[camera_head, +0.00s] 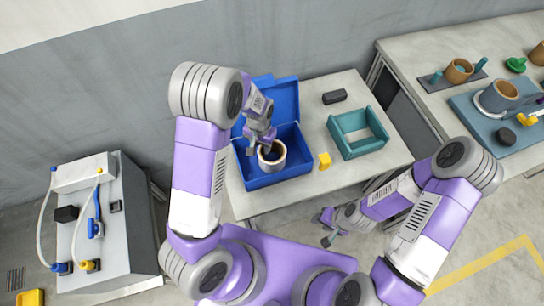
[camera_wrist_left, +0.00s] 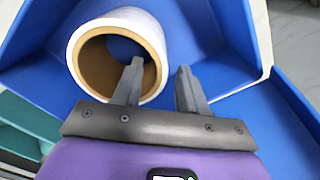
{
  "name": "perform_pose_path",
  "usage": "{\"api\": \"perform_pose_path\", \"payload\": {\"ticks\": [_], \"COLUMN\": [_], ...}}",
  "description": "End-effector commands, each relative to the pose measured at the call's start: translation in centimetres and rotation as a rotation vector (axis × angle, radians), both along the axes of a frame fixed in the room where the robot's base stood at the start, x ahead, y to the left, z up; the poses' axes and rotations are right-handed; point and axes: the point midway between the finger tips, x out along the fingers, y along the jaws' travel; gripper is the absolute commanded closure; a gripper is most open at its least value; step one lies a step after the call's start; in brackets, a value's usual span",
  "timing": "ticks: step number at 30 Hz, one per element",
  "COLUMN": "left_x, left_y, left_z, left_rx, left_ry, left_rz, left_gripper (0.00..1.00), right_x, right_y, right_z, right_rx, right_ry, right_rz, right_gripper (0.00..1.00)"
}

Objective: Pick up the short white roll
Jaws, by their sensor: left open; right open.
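The short white roll (camera_head: 272,157) stands inside the open blue box (camera_head: 288,183), with its brown core facing up. My left gripper (camera_head: 262,145) is over the box, right at the roll. In the left wrist view the white roll (camera_wrist_left: 150,38) shows its brown inner wall, and my left gripper (camera_wrist_left: 160,82) is open with one finger over the roll's opening and the other outside its wall. I cannot tell whether the fingers touch it. My right gripper (camera_head: 326,228) is open and empty, off the table's front edge.
The box's lid stands open at the back. A second table (camera_head: 440,98) at the right holds brown rolls and fixtures. A grey cabinet (camera_head: 130,215) stands at left.

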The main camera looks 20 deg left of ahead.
Motion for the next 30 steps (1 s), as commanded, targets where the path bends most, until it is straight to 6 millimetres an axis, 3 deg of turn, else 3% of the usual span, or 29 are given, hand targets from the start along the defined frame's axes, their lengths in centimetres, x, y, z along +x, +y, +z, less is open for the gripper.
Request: {"api": "perform_pose_path", "payload": {"ticks": [3,6,14,22,30], "left_x": [-0.3,-0.3,-0.2,-0.2,-0.2], "left_y": [0.2,0.2,0.2,0.2,0.2], "left_z": [-2.1,-2.9,-3.1,-3.1,-3.0], "left_rx": [0.001,0.0,0.0,0.0,0.0], "left_ry": [0.003,0.002,0.0,0.0,-0.001], "left_rz": [0.001,0.002,0.001,0.001,0.001], "left_gripper": [0.58,0.58,0.58,0.98,1.0], "right_x": [0.0,0.0,0.0,0.0,0.0], "right_y": [0.0,0.0,0.0,0.0,0.0], "right_z": [-0.7,-0.9,-0.9,-0.9,-0.9], "right_rx": [0.0,0.0,0.0,0.0,0.0], "right_ry": [0.0,0.0,0.0,0.0,0.0], "right_rz": [0.0,0.0,0.0,0.0,0.0], "right_gripper": [0.57,0.57,0.57,0.57,0.57]}}
